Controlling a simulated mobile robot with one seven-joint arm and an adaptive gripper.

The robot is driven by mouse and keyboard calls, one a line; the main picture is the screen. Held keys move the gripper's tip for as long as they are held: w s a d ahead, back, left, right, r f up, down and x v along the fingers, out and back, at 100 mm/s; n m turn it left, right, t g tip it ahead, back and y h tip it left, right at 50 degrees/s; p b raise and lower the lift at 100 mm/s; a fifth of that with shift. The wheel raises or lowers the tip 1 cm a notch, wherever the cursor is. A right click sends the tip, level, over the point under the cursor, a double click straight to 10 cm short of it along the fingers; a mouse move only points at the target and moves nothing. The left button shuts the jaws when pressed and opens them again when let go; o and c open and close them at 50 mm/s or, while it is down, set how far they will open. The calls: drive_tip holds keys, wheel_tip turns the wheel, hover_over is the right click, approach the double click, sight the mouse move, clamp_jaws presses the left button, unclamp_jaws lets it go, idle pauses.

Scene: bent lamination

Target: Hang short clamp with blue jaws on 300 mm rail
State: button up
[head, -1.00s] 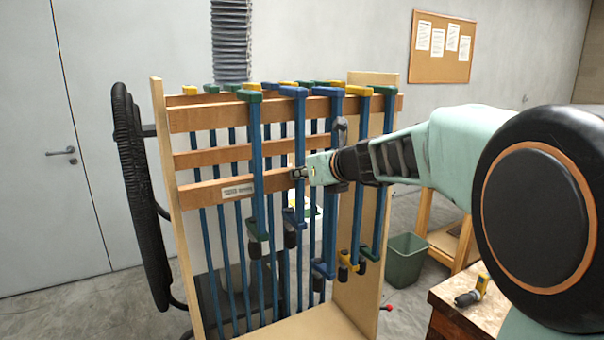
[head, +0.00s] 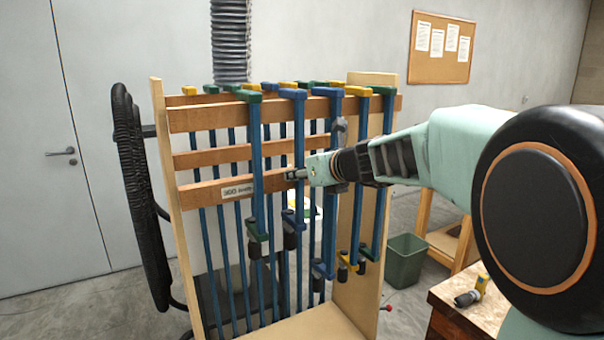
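The short clamp with blue jaws has its upper jaw (head: 293,94) at the top rail (head: 215,116) of the rack. Its blue bar (head: 299,130) hangs upright, with the lower blue jaw (head: 291,222) and dark handle below. My gripper (head: 294,174) reaches in from the right at mid-bar and appears shut on this bar; its fingers partly hide it. I cannot tell whether the upper jaw bears on the rail or stands just in front of it. A lower rail (head: 205,192) carries a white label (head: 238,190), too small to read surely.
A green-jawed clamp (head: 254,150) hangs close on the left. A longer blue-jawed clamp (head: 334,110), a yellow-jawed one (head: 361,130) and a green-jawed one (head: 388,115) hang close on the right. More bars stand behind. The rack's right side panel (head: 372,225) is near my arm.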

drive_tip(key=v, duration=0.7)
drive_tip(key=shift+s, duration=0.2)
drive_tip(key=shift+d+r, duration=0.1)
drive_tip(key=shift+d, duration=0.05)
drive_tip(key=p+v, duration=0.1)
drive_tip(key=v, duration=0.5)
drive_tip(key=shift+r+p, duration=0.2)
drive_tip(key=shift+p, duration=0.2)
drive_tip(key=shift+s, duration=0.1)
idle(0.4)
drive_tip(key=shift+s+d, duration=0.7)
drive_tip(key=shift+s, duration=0.3)
drive_tip(key=shift+s+d, duration=0.7)
drive_tip(key=shift+s, duration=0.3)
drive_tip(key=shift+w, duration=0.1)
